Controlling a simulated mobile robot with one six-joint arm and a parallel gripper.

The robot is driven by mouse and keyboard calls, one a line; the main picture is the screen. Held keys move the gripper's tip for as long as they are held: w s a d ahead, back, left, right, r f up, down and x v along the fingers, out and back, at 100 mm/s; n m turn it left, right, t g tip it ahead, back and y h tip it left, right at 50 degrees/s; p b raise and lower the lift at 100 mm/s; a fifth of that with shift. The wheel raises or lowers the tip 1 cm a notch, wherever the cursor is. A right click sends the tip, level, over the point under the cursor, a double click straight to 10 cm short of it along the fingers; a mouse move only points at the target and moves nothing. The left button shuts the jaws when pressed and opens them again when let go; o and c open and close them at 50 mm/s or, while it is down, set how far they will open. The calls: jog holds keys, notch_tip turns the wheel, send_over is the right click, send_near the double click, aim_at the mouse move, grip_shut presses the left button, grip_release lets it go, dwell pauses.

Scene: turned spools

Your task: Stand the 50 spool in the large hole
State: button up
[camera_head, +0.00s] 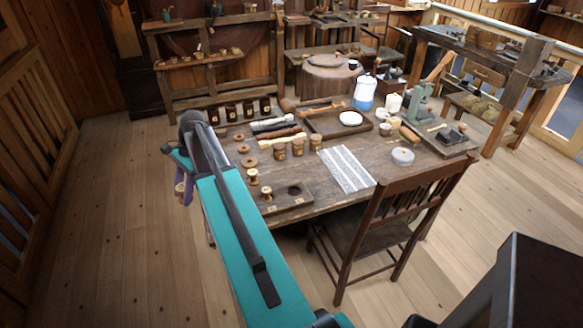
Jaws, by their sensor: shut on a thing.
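My gripper (184,192), with purple fingers, hangs beyond the left edge of the table, left of the hole board. It is shut on a small tan wooden spool (179,188), partly hidden by the fingers; no number is readable on it. The wooden board (287,205) lies at the table's near left corner. A dark open hole (294,190) shows in its right part. A spool (267,193) stands at its left part; I cannot tell how deep it sits. Another spool (253,177) stands just behind the board.
Wooden rings (249,162) and dark jars (231,112) line the table's left side. Small brown pots (297,147) and a pale striped sheet (345,168) lie behind and right of the board. A chair (372,225) stands at the near side. Floor left of the table is clear.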

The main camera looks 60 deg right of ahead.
jog(key=s+d+f+m+t+h+p, duration=0.1)
jog(key=s+d+m+h+p, duration=0.1)
jog(key=s+d+m, duration=0.5)
jog(key=s+d+f+m+t+h+p, duration=0.2)
jog(key=s+d+m+p, duration=0.2)
jog(key=s+d, duration=1.2)
jog(key=d+m, duration=0.3)
jog(key=d, duration=0.6)
jog(key=shift+s+t+p, duration=0.2)
jog(key=shift+t+p, duration=0.1)
jog(key=shift+p, duration=0.05)
jog(key=shift+f, duration=0.1)
jog(key=shift+f+b, duration=2.1)
jog(key=shift+f, duration=0.75)
jog(key=shift+p, duration=0.4)
jog(key=shift+f, duration=0.65)
